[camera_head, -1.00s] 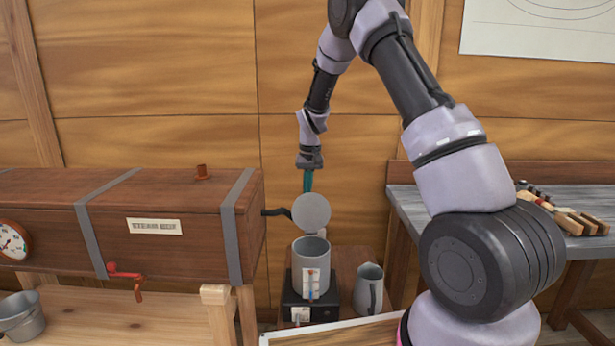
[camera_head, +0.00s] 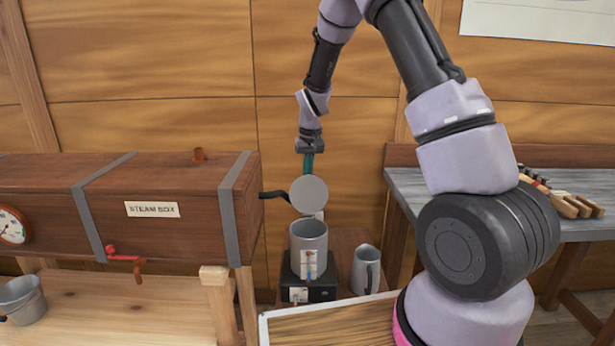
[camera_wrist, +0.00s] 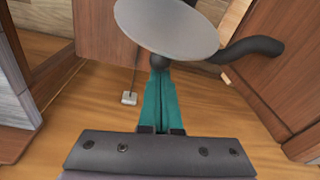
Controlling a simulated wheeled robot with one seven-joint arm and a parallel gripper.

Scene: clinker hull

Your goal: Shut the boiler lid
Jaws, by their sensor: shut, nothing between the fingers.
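The boiler (camera_head: 308,242) is a grey cylinder on a black base, with its top open. Its round grey lid (camera_head: 309,194) stands raised and tilted up at the back of the boiler, its disc facing the head camera. In the wrist view the lid (camera_wrist: 168,26) fills the top middle. My gripper (camera_head: 308,172) points down behind the lid's upper edge. Its teal fingers (camera_wrist: 160,80) are closed together, with nothing between them. Their tips reach close to the lid's back side; I cannot tell whether they touch it.
A wooden steam box (camera_head: 170,210) on a trestle stands left, joined by a black hose (camera_head: 273,195). A grey jug (camera_head: 365,270) stands right of the boiler. A bench (camera_head: 440,187) with tools is further right. The wooden wall is close behind.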

